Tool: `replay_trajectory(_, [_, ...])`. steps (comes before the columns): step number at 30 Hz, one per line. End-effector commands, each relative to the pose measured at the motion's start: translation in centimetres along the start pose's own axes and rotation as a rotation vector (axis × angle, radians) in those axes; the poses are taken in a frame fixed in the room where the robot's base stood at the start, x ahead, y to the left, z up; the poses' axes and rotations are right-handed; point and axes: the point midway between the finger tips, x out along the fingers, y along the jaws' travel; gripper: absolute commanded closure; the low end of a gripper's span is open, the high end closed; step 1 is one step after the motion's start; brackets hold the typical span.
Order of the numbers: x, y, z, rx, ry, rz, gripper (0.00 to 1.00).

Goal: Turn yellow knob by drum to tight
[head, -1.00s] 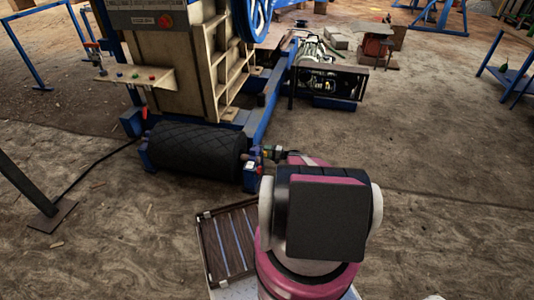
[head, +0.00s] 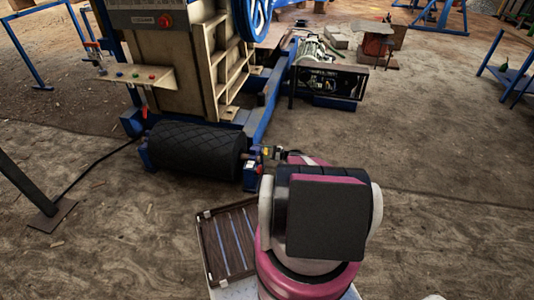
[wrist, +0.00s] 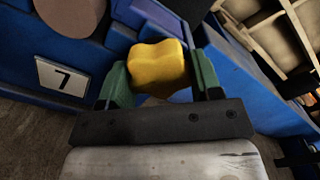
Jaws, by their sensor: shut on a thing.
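The yellow knob (wrist: 157,68) has rounded lobes and sits at the blue frame in the wrist view. My gripper (wrist: 160,72) has green fingers, one on each side of the knob, shut on it. In the head view the knob (head: 266,151) is a small yellow spot at the right end of the black drum (head: 197,151). My own arm hides part of that area. The knob's exact angle and how tight it is cannot be told.
A plate marked 7 (wrist: 62,77) is on the blue frame left of the knob. The crusher body (head: 180,70) rises behind the drum. A dark slatted tray (head: 203,236) is at the lower middle. Open dirt floor lies to the right.

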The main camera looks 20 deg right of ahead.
Motion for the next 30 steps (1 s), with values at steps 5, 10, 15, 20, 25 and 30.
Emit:
replay_trajectory(5, [-0.08, 0.10, -0.08, 0.030, 0.001, 0.001, 0.65])
replay_trajectory(10, [-0.09, 0.10, -0.08, 0.037, 0.001, 0.001, 0.65])
replay_trajectory(15, [-0.09, 0.10, -0.08, 0.036, 0.001, 0.001, 0.65])
replay_trajectory(20, [-0.08, 0.10, -0.08, 0.035, 0.001, 0.001, 0.16])
replay_trajectory(25, [-0.05, 0.06, -0.04, 0.035, 0.001, 0.001, 0.16])
replay_trajectory(30, [-0.28, 0.03, -0.03, 0.034, 0.001, 0.000, 0.16])
